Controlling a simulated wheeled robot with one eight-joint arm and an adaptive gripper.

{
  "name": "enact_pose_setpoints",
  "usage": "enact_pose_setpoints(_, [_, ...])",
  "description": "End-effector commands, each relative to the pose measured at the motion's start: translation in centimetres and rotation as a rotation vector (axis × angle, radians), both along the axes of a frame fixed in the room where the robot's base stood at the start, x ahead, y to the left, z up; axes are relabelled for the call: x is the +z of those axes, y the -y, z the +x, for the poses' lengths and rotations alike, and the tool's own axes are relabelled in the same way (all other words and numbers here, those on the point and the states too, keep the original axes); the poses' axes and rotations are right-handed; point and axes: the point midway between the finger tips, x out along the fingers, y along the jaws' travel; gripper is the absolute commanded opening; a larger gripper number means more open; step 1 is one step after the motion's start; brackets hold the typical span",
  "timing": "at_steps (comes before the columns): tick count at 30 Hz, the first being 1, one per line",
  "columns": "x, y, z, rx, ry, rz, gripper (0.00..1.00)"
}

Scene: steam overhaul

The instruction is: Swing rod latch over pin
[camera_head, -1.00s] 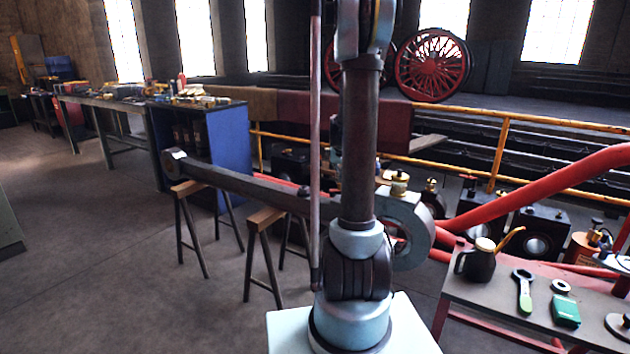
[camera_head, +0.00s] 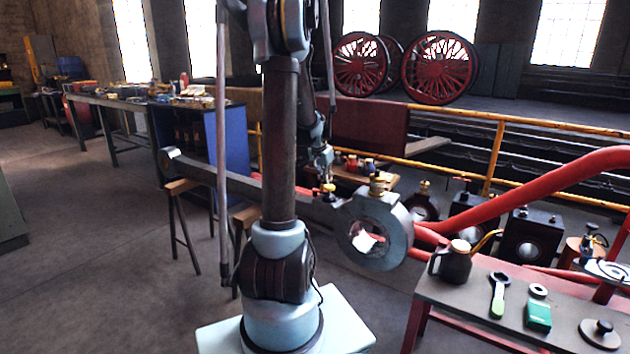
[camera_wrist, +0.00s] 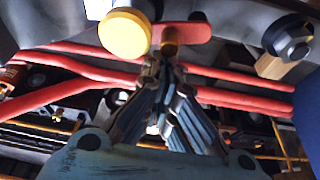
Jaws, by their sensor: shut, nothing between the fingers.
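The rod (camera_head: 235,187) lies across trestles, with its round grey-blue big end (camera_head: 345,232) at the right. A red latch (camera_wrist: 190,31) with a yellow knob (camera_wrist: 125,33) shows in the wrist view; its small red and yellow shape (camera_head: 328,188) sits on the rod beside the big end in the head view. A short brass-coloured peg (camera_wrist: 169,42), possibly the pin, is close to the latch's middle. My gripper (camera_wrist: 164,64) is shut and empty, its fingertips just below the latch and peg. In the head view my gripper (camera_head: 326,176) is small above the rod; contact is unclear.
A brass oil cup (camera_head: 377,184) stands on the big end. A hex bolt (camera_wrist: 290,38) is right of the latch. A bench (camera_head: 450,300) at the right holds an oil can (camera_head: 452,262) and a wrench (camera_head: 499,295). Red pipes and a yellow railing (camera_head: 560,126) lie behind.

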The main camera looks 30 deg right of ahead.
Motion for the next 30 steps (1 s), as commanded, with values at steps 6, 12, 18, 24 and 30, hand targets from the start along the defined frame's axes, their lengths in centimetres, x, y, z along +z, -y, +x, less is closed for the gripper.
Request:
enact_pose_setpoints(6, [0.0,0.8,-0.6,-0.035,0.000,0.001,0.00])
enact_pose_setpoints(12, [0.0,0.9,-0.6,-0.038,0.000,0.001,0.00])
enact_pose_setpoints(18, [0.0,1.0,-0.7,-0.039,0.001,0.000,0.00])
enact_pose_setpoints(24, [0.0,1.6,-0.3,-0.038,0.001,0.000,0.00])
enact_pose_setpoints(30, [-0.1,3.4,0.7,-0.036,0.000,0.000,0.00])
